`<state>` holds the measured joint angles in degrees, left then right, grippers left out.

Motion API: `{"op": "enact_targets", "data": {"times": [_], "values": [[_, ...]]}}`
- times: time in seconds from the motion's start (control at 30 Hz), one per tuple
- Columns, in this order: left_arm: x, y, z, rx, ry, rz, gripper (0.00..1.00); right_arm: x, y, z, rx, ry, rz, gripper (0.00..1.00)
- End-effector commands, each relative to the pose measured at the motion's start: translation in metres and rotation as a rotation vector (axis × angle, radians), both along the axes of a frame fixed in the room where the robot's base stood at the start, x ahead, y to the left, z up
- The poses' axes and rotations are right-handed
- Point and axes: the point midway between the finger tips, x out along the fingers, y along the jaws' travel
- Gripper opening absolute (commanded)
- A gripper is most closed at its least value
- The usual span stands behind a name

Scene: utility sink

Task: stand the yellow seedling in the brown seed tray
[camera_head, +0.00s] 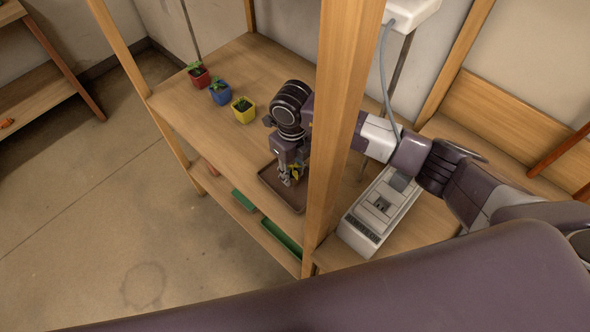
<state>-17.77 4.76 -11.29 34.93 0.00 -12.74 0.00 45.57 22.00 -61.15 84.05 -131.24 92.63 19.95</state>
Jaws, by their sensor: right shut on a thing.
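My right gripper (291,178) reaches down over the brown seed tray (276,187), which lies on the wooden shelf beside the upright post. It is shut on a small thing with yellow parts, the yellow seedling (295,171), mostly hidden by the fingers. I cannot tell whether the seedling touches the tray. The post hides the tray's right side. My left gripper is not in view.
A red pot (199,75), a blue pot (220,92) and a yellow pot (243,109), each with a green plant, stand in a row on the shelf. The wooden post (340,120) stands before my right arm. A grey-white device (378,212) is right of it. Green trays (282,238) lie below.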

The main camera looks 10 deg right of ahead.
Motion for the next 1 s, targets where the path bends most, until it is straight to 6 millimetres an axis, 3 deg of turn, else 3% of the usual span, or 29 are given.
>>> {"op": "enact_targets", "data": {"times": [0.17, 0.3, 0.33, 0.47, 0.77, 0.87, 1.0], "values": [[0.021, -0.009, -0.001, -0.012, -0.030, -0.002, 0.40, -0.001, 0.000, -0.002, -0.001, 0.001, 0.001, 0.02], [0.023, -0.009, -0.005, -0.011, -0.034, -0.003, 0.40, 0.000, 0.000, -0.007, 0.000, 0.001, 0.001, 0.02], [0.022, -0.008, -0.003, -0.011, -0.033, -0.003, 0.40, 0.000, 0.000, -0.005, 0.000, 0.001, 0.001, 0.29], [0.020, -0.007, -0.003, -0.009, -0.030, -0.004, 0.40, -0.001, 0.000, -0.005, 0.000, 0.002, 0.001, 0.44], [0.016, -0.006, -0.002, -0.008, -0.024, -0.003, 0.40, 0.000, 0.000, -0.003, 0.000, 0.001, 0.001, 0.44], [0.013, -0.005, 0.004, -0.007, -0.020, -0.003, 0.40, 0.000, 0.000, 0.003, 0.000, 0.001, 0.001, 0.44], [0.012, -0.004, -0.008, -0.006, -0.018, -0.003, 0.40, 0.002, 0.000, 0.022, 0.001, -0.005, 0.003, 0.44]]}}
